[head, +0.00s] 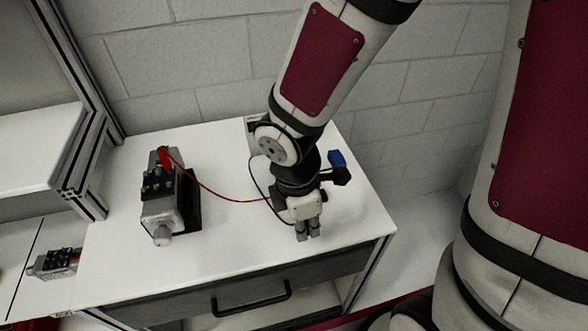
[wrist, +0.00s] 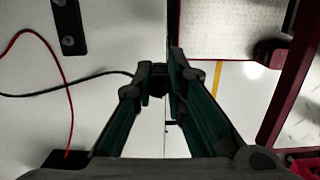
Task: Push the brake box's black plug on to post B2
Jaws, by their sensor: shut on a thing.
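My gripper (head: 308,236) points down over the right part of the white table. In the wrist view my gripper (wrist: 166,82) is shut on a small black plug (wrist: 156,86), with a black lead running left from it. The plug is hidden by the fingers in the head view. A grey unit (head: 163,218) with a black terminal block (head: 157,183) stands left of my gripper, well apart from it. A red plug (head: 165,157) sits at its top. Post labels, including B2, are too small to read. I cannot tell for sure which unit is the brake box.
A red lead (head: 222,196) runs from the grey unit towards my gripper. A pale box (head: 252,135) stands behind my arm, partly hidden. Another terminal unit (head: 55,262) lies at the lower left. The white table (head: 235,245) is clear between the grey unit and my gripper.

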